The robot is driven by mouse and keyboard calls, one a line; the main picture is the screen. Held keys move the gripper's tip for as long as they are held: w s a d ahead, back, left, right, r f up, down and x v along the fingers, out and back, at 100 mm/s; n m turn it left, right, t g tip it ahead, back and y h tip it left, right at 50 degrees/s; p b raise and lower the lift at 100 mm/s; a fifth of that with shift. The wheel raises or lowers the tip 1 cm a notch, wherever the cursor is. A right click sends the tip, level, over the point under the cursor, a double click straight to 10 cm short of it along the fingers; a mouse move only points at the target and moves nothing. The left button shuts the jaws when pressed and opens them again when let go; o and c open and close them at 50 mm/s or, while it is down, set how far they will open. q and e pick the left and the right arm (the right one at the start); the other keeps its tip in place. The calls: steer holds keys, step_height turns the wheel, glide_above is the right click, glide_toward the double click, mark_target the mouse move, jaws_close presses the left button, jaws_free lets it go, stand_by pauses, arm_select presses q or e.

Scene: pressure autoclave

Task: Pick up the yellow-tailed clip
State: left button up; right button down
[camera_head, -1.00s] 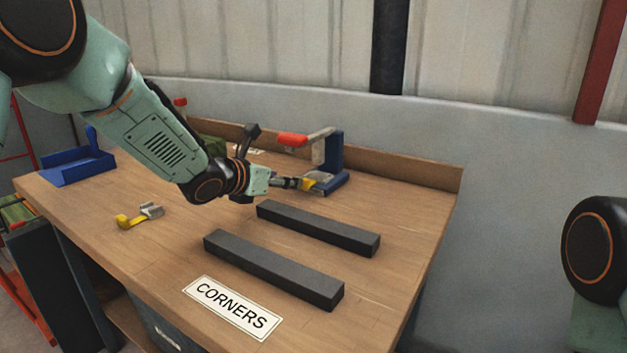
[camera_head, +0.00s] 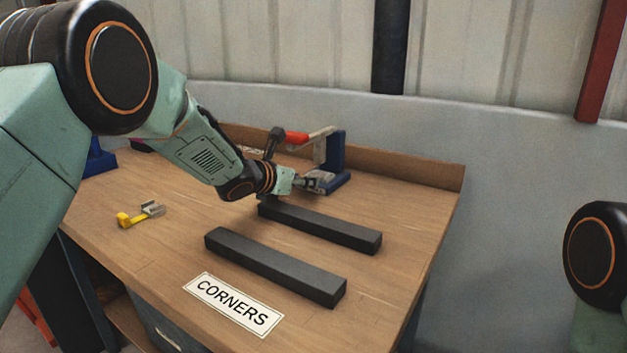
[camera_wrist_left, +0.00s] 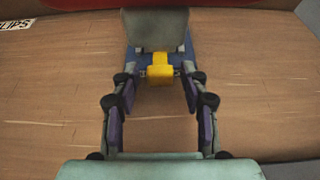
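A yellow-tailed clip with a grey metal end (camera_head: 140,213) lies on the left of the bench top, clear of my grippers. Another yellow tail (camera_wrist_left: 159,68) shows in the left wrist view at the blue stand (camera_head: 334,160), under a grey plate (camera_wrist_left: 155,30). I cannot tell whether that plate belongs to the clip or the stand. My left gripper (camera_head: 322,181) is at the stand's foot. In the wrist view its fingers (camera_wrist_left: 160,80) are open, one on each side of the yellow tail, with gaps visible. My right gripper is out of view.
Two dark bars (camera_head: 275,266) (camera_head: 325,225) lie in front of the left gripper. A CORNERS label (camera_head: 234,304) is near the front edge. A blue holder (camera_head: 100,158) is partly hidden behind my arm. A raised wooden edge (camera_head: 400,168) runs along the back.

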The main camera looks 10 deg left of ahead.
arm_select(q)
jaws_close()
stand_by(0.3)
